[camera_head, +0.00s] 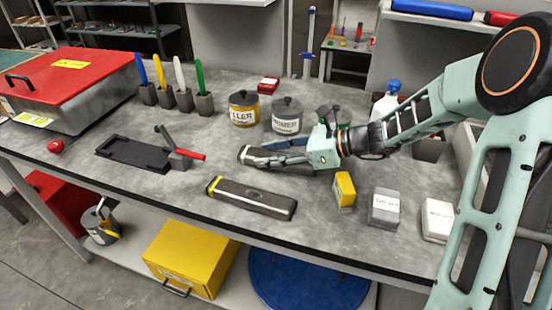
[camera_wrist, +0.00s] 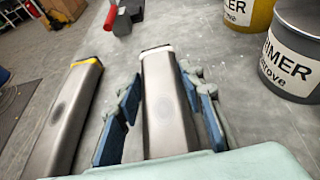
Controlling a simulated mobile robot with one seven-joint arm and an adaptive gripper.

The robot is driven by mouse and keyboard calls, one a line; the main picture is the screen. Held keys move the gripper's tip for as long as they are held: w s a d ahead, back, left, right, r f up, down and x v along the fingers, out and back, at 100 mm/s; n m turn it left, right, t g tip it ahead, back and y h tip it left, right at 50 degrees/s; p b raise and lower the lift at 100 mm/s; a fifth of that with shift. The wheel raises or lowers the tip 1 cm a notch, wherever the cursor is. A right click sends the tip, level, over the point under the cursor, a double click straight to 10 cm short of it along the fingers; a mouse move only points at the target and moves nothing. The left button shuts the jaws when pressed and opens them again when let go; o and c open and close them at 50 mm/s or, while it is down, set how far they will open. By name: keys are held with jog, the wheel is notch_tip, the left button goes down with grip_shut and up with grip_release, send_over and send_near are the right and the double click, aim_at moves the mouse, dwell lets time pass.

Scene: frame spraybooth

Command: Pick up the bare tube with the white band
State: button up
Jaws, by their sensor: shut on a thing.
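The bare tube with the white band (camera_wrist: 168,105) is a grey metal bar with a white band at its far end. It lies lengthwise between the fingers of my gripper (camera_wrist: 160,82) in the wrist view. In the head view my gripper (camera_head: 264,160) is shut on this tube, whose banded end (camera_head: 246,153) sticks out to the left. The fingers and palm hide part of it. It is at or just above the bench; I cannot tell which. A similar tube with a yellow band (camera_head: 252,198) lies apart, nearer the bench's front edge; it also shows at left in the wrist view (camera_wrist: 65,120).
A black fixture (camera_head: 130,153) with a red-handled clamp (camera_head: 188,154) sits to the left. Filler (camera_head: 243,110) and primer (camera_head: 286,118) cans stand behind the tube. A yellow block (camera_head: 344,190), a grey block (camera_head: 384,208) and a white block (camera_head: 437,220) stand front right.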

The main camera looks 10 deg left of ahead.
aim_at(270, 155)
jog(key=shift+r, duration=0.1)
jog(key=shift+r, duration=0.45)
notch_tip(270, 155, up, 2)
jog(key=shift+r+p, duration=0.2)
jog(key=shift+p, duration=0.25)
jog(key=s+a+r+p, duration=0.1)
jog(key=s+a+r, duration=0.3)
jog(key=s+r, duration=0.5)
jog(key=s, duration=0.4)
jog(key=shift+s+r+p, duration=0.3)
jog(key=shift+p, duration=0.1)
